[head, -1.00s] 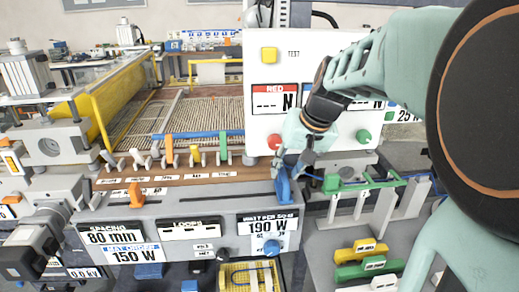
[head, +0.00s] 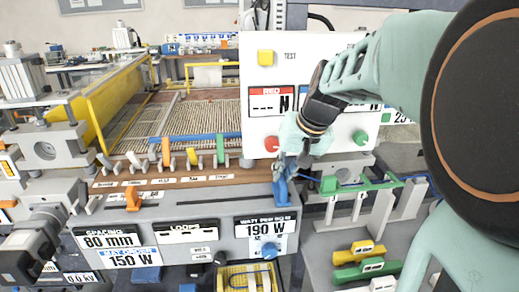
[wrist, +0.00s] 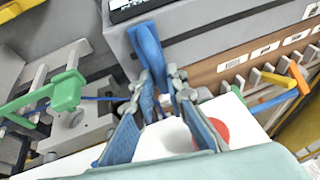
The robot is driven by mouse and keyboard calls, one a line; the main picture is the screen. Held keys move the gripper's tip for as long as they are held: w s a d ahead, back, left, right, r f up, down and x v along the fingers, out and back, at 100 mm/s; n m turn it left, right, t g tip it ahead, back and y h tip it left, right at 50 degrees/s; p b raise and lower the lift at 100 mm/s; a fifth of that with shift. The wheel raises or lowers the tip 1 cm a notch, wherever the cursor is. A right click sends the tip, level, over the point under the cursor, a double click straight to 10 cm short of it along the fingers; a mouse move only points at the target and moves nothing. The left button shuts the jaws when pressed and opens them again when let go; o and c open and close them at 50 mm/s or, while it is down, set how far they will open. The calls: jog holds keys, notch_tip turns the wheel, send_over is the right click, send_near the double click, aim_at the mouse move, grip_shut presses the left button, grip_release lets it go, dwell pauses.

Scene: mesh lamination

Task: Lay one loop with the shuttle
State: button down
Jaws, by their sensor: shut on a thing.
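The blue shuttle (head: 281,186) stands at the right front corner of the grey bench, beside the 190 W label. My gripper (head: 302,160) reaches down to it and is shut on its upper part. In the wrist view the shuttle (wrist: 147,48) runs up between my two fingers (wrist: 165,88). A blue cable (head: 410,177) runs off to the right past a green guide (head: 345,184). The mesh bed (head: 205,112) lies behind, with a blue strip (head: 195,137) along its front edge. The loops display (head: 187,231) shows no readable number.
Pegs, including an orange one (head: 166,151) and a green one (head: 220,149), line the brown strip before the mesh. A white test panel (head: 256,90) with red (head: 272,142) and green (head: 361,137) buttons stands close behind my gripper. A yellow rail (head: 100,97) borders the left.

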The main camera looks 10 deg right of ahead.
jog(key=a+p, duration=0.2)
jog(key=a, duration=2.3)
jog(key=shift+p, duration=0.3)
jog(key=c, duration=1.9)
grip_release()
jog(key=shift+a, duration=0.15)
jog(key=shift+c, duration=0.2)
jog(key=v, duration=0.7)
jog(key=shift+r, duration=0.25)
jog(key=shift+s, duration=0.1)
